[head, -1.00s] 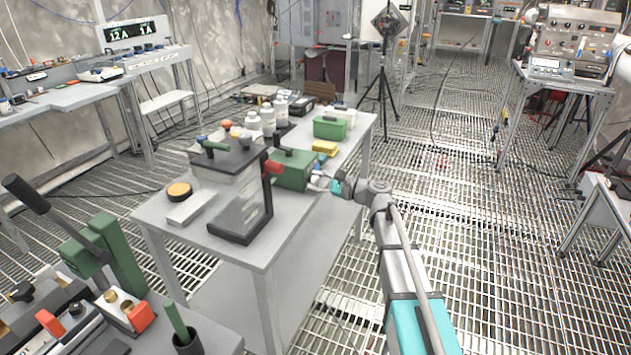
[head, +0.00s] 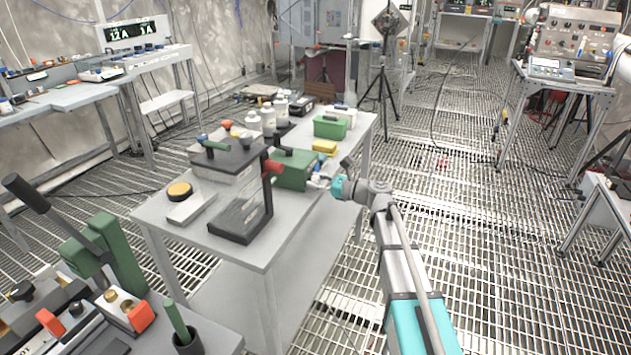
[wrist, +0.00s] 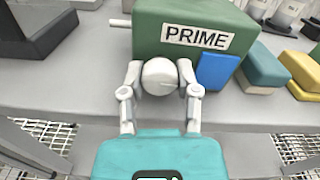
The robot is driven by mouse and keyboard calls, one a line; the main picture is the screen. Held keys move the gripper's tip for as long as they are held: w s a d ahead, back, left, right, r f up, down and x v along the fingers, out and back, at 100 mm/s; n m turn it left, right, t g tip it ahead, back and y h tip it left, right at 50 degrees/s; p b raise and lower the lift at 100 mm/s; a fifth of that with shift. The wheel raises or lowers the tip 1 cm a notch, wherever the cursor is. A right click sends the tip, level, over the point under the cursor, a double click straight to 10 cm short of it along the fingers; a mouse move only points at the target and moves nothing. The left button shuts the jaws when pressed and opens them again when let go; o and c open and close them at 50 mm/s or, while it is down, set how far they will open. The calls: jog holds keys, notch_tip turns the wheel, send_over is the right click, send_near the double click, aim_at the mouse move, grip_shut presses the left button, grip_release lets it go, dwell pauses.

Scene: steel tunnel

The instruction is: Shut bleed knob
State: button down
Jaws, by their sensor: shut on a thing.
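The bleed knob (wrist: 160,76) is a pale, round knob at the front of a green box (wrist: 180,42) labelled PRIME in the wrist view. My gripper (wrist: 159,88) has one finger on each side of the knob and is shut on it. In the head view the green box (head: 293,171) stands on the grey table, and my gripper (head: 320,182) reaches its front right side. The knob is too small and covered to make out there.
A blue block (wrist: 218,72) sits close to the right of the knob. Yellow (head: 325,147) and green (head: 330,128) items stand behind the box. The grated floor (head: 470,240) on the right is open.

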jog(key=shift+w, duration=0.15)
jog(key=shift+c, duration=1.7)
grip_release()
jog(key=shift+d, duration=0.15)
jog(key=v, duration=1.1)
jog(key=shift+s+d, duration=0.2)
jog(key=shift+d, duration=0.15)
